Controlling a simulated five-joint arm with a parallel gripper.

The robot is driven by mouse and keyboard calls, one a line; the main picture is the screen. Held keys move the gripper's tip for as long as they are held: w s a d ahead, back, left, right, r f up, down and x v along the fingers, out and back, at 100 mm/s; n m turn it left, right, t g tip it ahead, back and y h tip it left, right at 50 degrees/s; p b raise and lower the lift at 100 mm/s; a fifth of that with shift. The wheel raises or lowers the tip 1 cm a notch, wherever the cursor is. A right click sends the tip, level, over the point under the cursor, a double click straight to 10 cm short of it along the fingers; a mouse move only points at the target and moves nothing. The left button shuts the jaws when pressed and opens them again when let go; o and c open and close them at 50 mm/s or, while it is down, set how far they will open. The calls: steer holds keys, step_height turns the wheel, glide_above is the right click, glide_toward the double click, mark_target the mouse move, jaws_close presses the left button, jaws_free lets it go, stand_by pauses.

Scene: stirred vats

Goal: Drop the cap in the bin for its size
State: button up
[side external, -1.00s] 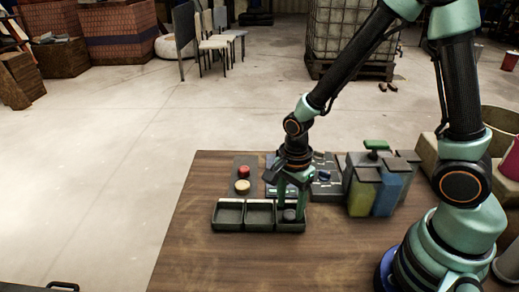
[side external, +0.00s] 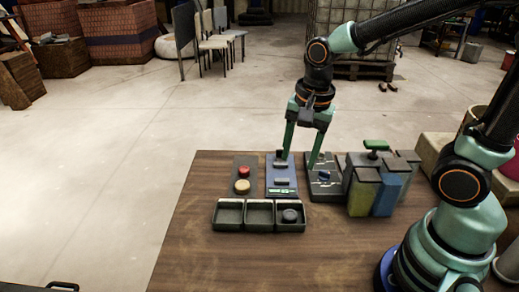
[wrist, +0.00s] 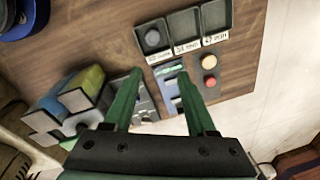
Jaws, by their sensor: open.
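The dark grey-blue cap (side external: 290,216) lies in the rightmost bin (side external: 303,228) of a row of 3 dark bins. The middle bin (side external: 259,218) and the left bin (side external: 228,216) look empty. In the wrist view the cap (wrist: 153,38) sits in the bin at the left end of the row, and each bin has a white label below it, too small to read surely. My gripper (side external: 299,163) is open and empty, above and behind the bins over the blue panel and grey plate. Its two green fingers also show in the wrist view (wrist: 162,76).
A plate with a red button (side external: 244,171) and a tan button (side external: 242,186) stands behind the left bins. A blue panel (side external: 281,190) and a grey plate (side external: 325,189) lie beside it. Yellow and blue vats (side external: 364,196) stand to the right. The front of the wooden table is clear.

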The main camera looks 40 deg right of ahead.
steer(key=s+d+r+n+t, duration=0.2)
steer(key=r+n, duration=0.5)
steer(key=n, duration=0.6)
steer(key=shift+d+r+n+t, duration=0.3)
steer(key=shift+d+t, duration=0.45)
steer(key=shift+t, duration=0.35)
steer(key=shift+s, duration=0.1)
